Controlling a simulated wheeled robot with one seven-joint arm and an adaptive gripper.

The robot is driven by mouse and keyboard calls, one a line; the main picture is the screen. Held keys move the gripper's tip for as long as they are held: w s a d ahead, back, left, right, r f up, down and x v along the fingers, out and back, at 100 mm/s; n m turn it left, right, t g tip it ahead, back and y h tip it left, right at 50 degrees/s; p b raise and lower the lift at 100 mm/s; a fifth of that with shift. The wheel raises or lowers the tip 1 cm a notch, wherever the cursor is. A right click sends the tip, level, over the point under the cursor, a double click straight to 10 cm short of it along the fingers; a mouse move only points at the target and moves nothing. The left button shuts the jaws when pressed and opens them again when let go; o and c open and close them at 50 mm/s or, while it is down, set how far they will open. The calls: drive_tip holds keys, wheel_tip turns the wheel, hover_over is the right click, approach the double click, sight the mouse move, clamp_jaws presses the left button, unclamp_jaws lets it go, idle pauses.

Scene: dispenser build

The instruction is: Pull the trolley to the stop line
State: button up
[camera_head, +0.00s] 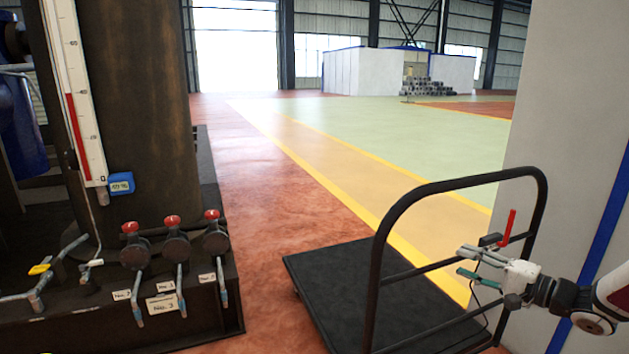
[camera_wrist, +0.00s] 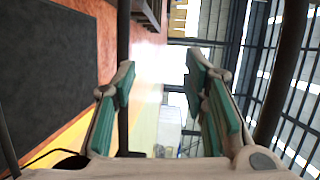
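The trolley (camera_head: 335,280) has a flat black platform and an upright black tube handle (camera_head: 460,184) with a lower crossbar. It stands on the floor at lower right in the head view, and its platform fills the left of the wrist view (camera_wrist: 40,70). My gripper (camera_head: 466,262) is at the handle, at the height of the lower crossbar. In the wrist view, its two green-padded fingers (camera_wrist: 160,72) are apart with a clear gap. A dark tube passes by the left finger; I cannot tell whether they touch. I cannot tell which floor marking is the stop line.
A dark machine base with red-topped valves (camera_head: 172,226) and a tall gauge (camera_head: 75,95) stands at left. A pale wall (camera_head: 570,110) is close on the right. Yellow lines (camera_head: 345,205) border an orange lane; open floor stretches beyond to a white cabin (camera_head: 375,72).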

drive_tip(key=s+a+r+n+g, duration=0.4)
drive_tip(key=s+a+r+g, duration=0.15)
drive_tip(key=s+a, duration=0.5)
drive_tip(key=s+a+r+n+g, duration=0.45)
drive_tip(key=s+a+g, duration=0.3)
drive_tip(key=a, duration=0.55)
drive_tip(key=s+a+r+g+h, duration=0.2)
drive_tip(key=s+h, duration=0.2)
drive_tip(key=s, duration=1)
drive_tip(key=s+d+n+t+h, duration=0.15)
drive_tip(key=s+d+h, duration=0.5)
drive_tip(key=s, duration=0.65)
wheel_tip(320, 180, up, 31)
drive_tip(key=t+p, duration=0.4)
drive_tip(key=p, duration=2.6)
drive_tip(key=shift+d+p, duration=0.35)
drive_tip(key=shift+d, duration=0.05)
